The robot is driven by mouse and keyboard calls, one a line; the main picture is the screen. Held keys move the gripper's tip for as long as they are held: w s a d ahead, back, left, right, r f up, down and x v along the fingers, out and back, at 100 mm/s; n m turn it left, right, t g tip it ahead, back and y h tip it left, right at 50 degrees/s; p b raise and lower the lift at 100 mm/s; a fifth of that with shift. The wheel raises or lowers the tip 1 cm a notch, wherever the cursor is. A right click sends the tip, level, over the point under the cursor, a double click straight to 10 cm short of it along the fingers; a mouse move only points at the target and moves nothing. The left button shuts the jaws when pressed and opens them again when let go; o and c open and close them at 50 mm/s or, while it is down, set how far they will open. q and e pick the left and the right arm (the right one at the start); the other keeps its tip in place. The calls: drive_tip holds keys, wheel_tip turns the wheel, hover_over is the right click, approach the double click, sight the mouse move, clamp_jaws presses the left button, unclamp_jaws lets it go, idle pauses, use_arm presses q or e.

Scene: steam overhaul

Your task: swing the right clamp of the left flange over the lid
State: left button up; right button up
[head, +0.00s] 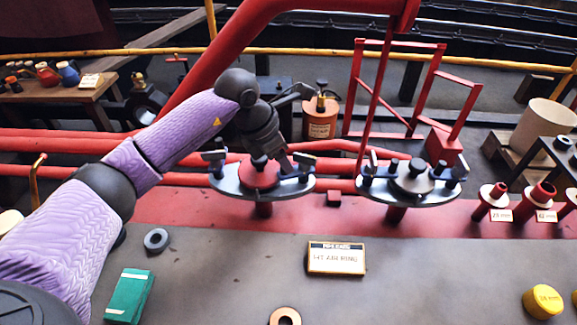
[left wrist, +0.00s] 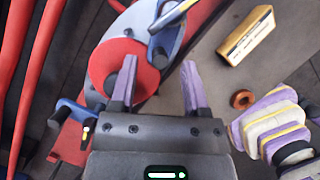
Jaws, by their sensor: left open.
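The left flange (head: 235,185) is a dark round plate with a red lid (head: 258,180) in its middle; the lid also shows in the left wrist view (left wrist: 110,62). Its right clamp (head: 304,170) stands at the right of the plate. In the left wrist view this clamp (left wrist: 165,42) is blue with a silver bar, its near end by the lid's edge; I cannot tell whether it overlaps the lid. The left clamp (left wrist: 72,112) is at the opposite side. My left gripper (left wrist: 158,75) is open and empty, fingers apart over the lid's edge, just short of the right clamp. My right gripper is out of view.
A second flange (head: 378,187) stands to the right. Red pipes run behind.

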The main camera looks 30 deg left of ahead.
sight(296, 166)
use_arm(q)
drive_tip(key=shift+b+x, duration=0.3)
drive_tip(key=shift+x, duration=0.7)
drive_tip(key=shift+w+f, duration=0.1)
drive_tip(key=shift+f, duration=0.1)
drive_tip(key=shift+r, duration=0.1)
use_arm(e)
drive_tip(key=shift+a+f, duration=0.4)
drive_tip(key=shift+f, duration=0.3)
